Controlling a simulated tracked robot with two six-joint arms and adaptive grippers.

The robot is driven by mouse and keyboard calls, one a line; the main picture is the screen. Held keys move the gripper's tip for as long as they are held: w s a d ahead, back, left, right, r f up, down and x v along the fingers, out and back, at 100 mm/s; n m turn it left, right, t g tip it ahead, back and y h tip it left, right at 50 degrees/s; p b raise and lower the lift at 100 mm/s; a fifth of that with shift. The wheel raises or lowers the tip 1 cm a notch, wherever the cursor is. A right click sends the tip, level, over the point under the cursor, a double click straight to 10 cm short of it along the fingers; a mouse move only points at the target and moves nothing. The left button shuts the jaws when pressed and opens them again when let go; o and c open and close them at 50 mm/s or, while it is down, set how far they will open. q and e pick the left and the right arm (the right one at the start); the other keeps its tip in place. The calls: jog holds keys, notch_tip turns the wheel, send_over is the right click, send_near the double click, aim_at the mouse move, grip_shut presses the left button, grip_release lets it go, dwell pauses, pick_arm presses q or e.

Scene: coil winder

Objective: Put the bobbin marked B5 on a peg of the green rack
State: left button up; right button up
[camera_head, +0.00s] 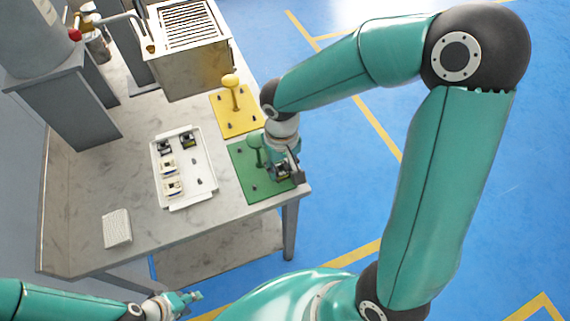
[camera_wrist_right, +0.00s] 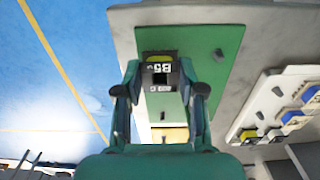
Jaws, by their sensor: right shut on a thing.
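The bobbin marked B5 (camera_wrist_right: 160,74), dark with a yellow-green edge and a white label, is between the fingers of my right gripper (camera_wrist_right: 160,92) in the wrist view. My right gripper (camera_head: 285,172) is shut on it over the near right part of the green rack (camera_head: 250,190) in the head view. The green rack has a base plate and an upright green peg (camera_head: 255,143), just left of the gripper. I cannot tell whether the bobbin touches the rack. My left gripper (camera_head: 184,299) is low at the bottom left, away from the table; its opening is too small to tell.
A white tray (camera_head: 207,178) with several bobbins lies left of the green rack. A yellow rack (camera_head: 236,112) with a peg stands behind it. A grey machine box (camera_head: 190,50) is at the back. A small white block (camera_head: 117,228) lies at the near left. The table's right edge is close.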

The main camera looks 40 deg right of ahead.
jog(key=shift+f+b, duration=0.85)
jog(key=shift+f, duration=0.15)
jog(key=o, duration=1.1)
jog(key=shift+r, duration=0.15)
notch_tip(320, 180, up, 12)
jog(key=shift+f, duration=0.15)
